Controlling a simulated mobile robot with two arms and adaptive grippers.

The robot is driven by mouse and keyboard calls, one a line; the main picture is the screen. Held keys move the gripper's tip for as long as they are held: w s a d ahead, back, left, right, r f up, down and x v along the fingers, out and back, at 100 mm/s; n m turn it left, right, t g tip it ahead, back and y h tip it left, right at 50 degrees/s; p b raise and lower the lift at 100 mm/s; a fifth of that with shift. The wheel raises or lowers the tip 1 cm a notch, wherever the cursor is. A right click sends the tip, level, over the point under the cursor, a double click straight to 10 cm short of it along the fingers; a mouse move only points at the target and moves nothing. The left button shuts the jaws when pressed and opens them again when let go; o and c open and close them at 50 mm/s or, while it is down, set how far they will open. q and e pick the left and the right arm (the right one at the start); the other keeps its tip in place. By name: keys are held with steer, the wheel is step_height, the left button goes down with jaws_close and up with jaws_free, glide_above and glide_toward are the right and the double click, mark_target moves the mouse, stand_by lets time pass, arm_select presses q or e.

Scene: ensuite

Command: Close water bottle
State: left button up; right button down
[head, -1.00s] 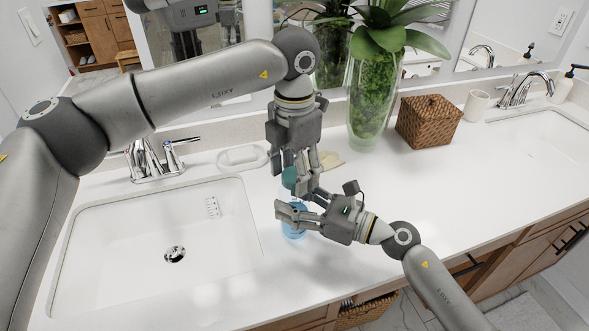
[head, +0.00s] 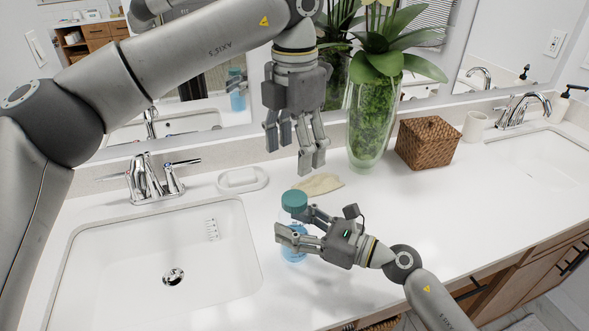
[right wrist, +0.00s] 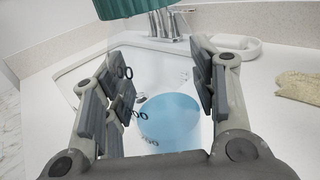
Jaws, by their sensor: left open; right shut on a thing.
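The water bottle (head: 293,255) stands upright on the white counter, clear with a blue lower part. Its teal cap (head: 294,201) sits on top, though I cannot tell how tightly. The right wrist view shows the cap (right wrist: 133,8) at the top edge and the bottle's blue part (right wrist: 170,122) between the fingers. My right gripper (head: 297,226) is shut around the bottle's body below the cap and hides part of it. My left gripper (head: 292,150) is open and empty, above the cap and apart from it, fingers pointing down.
A sink (head: 140,270) with a chrome faucet (head: 150,180) lies left of the bottle. A soap dish (head: 242,180) and a beige cloth (head: 319,184) lie behind it. A plant vase (head: 368,125) and wicker box (head: 428,143) stand at the back.

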arm_select(q)
steer(key=shift+r, duration=0.7)
arm_select(e)
steer(key=c, duration=0.5)
jaws_free()
steer(key=shift+d, duration=0.1)
steer(key=v, duration=1.2)
